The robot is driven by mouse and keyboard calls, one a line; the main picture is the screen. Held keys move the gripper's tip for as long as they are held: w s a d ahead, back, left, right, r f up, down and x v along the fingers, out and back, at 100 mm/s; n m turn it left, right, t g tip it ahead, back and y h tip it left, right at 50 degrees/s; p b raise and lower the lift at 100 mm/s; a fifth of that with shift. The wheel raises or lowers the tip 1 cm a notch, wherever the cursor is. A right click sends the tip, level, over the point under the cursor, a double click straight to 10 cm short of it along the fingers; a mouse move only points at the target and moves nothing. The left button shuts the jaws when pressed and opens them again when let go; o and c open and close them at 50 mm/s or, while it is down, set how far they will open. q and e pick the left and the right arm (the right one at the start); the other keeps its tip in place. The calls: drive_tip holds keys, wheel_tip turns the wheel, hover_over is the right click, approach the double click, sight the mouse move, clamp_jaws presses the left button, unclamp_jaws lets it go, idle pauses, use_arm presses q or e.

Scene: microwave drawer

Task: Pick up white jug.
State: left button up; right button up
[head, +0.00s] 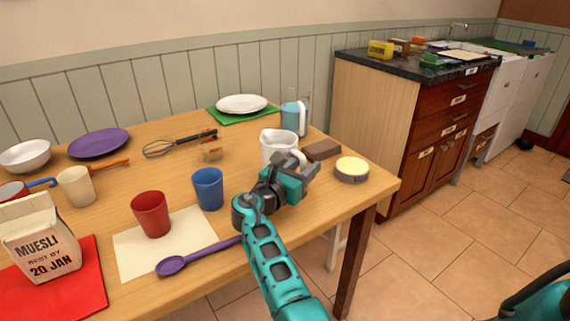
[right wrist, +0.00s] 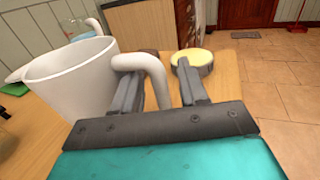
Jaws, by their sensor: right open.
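The white jug (head: 276,146) stands upright on the wooden table, near its right end. In the right wrist view the jug (right wrist: 70,85) fills the left side, and its curved handle (right wrist: 150,68) reaches toward my right gripper. My right gripper (head: 292,170) is open, just in front of the jug at its handle side. In the right wrist view the handle lies close to the left finger of the gripper (right wrist: 160,90); I cannot tell whether they touch. My left gripper is not in view; a teal part of mine shows at the lower right of the head view.
A blue cup (head: 208,188) and a red cup (head: 151,213) stand left of my right gripper. A round tin (head: 351,170) and a brown block (head: 322,149) sit right of the jug. A light blue jug (head: 293,118) stands behind it. A purple spoon (head: 195,257) lies near the front edge.

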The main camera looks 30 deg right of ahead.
clamp_jaws()
idle(1.2)
drive_tip(key=shift+r, duration=0.1)
